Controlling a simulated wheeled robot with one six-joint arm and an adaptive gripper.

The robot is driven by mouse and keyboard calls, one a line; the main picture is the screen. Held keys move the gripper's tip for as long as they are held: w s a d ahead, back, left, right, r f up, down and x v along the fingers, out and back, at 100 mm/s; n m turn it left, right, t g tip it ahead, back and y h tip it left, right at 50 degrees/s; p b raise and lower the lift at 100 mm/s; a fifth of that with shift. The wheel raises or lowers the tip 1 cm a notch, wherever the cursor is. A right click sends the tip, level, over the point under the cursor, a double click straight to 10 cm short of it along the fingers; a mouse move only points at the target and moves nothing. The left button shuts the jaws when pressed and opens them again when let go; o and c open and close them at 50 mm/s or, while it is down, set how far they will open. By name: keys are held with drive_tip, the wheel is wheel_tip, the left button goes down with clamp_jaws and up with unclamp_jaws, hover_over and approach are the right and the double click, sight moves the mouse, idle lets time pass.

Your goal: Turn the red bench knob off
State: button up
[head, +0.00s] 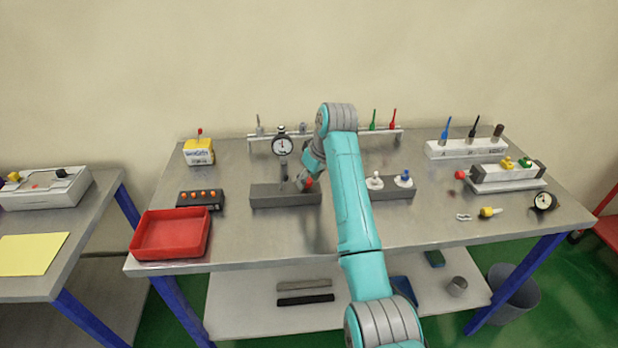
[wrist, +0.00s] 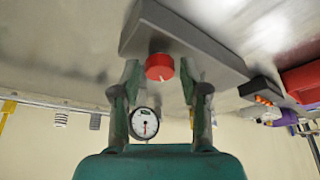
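The red bench knob (head: 308,183) sits on a dark grey block (head: 270,197) in the middle of the bench, partly hidden by my arm in the head view. In the wrist view the red knob (wrist: 159,66) is round, with a small pale mark on its near face, and stands out from the grey block (wrist: 190,40). My gripper (wrist: 160,72) is open, one finger on each side of the knob. A gap shows between each finger and the knob. The gripper also shows in the head view (head: 304,178), just at the knob.
A dial gauge (head: 282,146) stands behind the block. Right of my arm are a white knob (head: 374,182) and a blue knob (head: 403,178). A red tray (head: 171,233) and a button box (head: 200,199) lie left. The bench front is clear.

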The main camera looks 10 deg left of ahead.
clamp_jaws()
drive_tip(key=m, duration=0.2)
drive_tip(key=m+t+h, duration=0.1)
drive_tip(key=m, duration=0.1)
drive_tip(key=shift+s+a+m, duration=0.15)
drive_tip(key=shift+a+m, duration=0.05)
drive_tip(key=shift+m, duration=0.2)
drive_tip(key=m+h, duration=0.1)
drive_tip(key=m, duration=0.1)
drive_tip(key=m+h, duration=0.1)
drive_tip(key=m, duration=0.1)
drive_tip(key=shift+a+t, duration=0.2)
drive_tip(key=shift+t, duration=0.2)
drive_tip(key=m+h, duration=0.1)
drive_tip(key=m, duration=0.4)
drive_tip(key=shift+a+h, duration=0.15)
drive_tip(key=shift+h, duration=0.25)
drive_tip(key=shift+a+m+g+h, duration=0.1)
drive_tip(key=shift+m+g+h, duration=0.5)
drive_tip(key=shift+m, duration=1.4)
